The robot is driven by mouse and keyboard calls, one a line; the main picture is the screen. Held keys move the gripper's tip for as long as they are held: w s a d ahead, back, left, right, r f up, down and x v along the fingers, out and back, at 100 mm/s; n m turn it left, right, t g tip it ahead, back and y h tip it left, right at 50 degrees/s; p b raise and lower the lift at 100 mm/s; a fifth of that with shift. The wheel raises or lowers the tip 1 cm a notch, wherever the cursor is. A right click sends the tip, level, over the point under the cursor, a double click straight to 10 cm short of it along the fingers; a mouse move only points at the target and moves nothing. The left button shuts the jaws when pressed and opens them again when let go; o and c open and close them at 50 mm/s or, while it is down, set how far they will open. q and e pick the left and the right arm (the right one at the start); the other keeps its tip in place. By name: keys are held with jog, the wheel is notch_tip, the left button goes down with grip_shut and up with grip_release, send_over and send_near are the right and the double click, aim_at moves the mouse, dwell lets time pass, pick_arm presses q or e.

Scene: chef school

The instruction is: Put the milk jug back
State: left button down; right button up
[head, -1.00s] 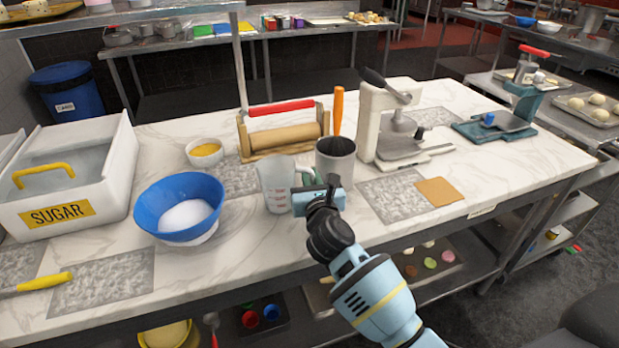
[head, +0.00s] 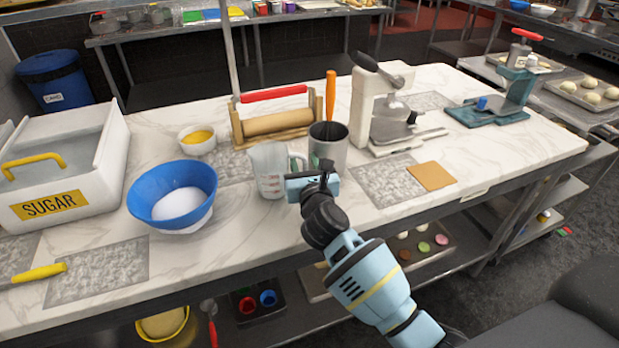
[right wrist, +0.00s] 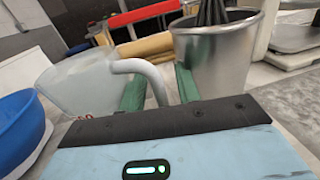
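The milk jug (head: 267,172) is a translucent measuring jug with red markings and a handle on its right side. It stands upright on the marble counter, just right of the blue bowl. In the right wrist view the jug (right wrist: 88,80) is at the left, and its pale handle (right wrist: 140,68) reaches between the two green fingers. My right gripper (head: 297,164) is at the handle. Its fingers (right wrist: 160,90) stand apart with a visible gap beside the handle, so it looks open around it. My left gripper is not in view.
A metal container (head: 328,148) with utensils stands close behind the right gripper. A blue bowl (head: 172,193), a sugar bin (head: 60,185), a small yellow-filled bowl (head: 197,139), a rolling-pin rack (head: 277,126) and a white press (head: 375,110) surround it. The counter front has some free room.

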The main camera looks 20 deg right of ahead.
jog(key=s, duration=0.4)
jog(key=s+a, duration=0.1)
jog(key=s, duration=0.6)
jog(key=shift+s+a, duration=0.25)
jog(key=shift+s, duration=0.05)
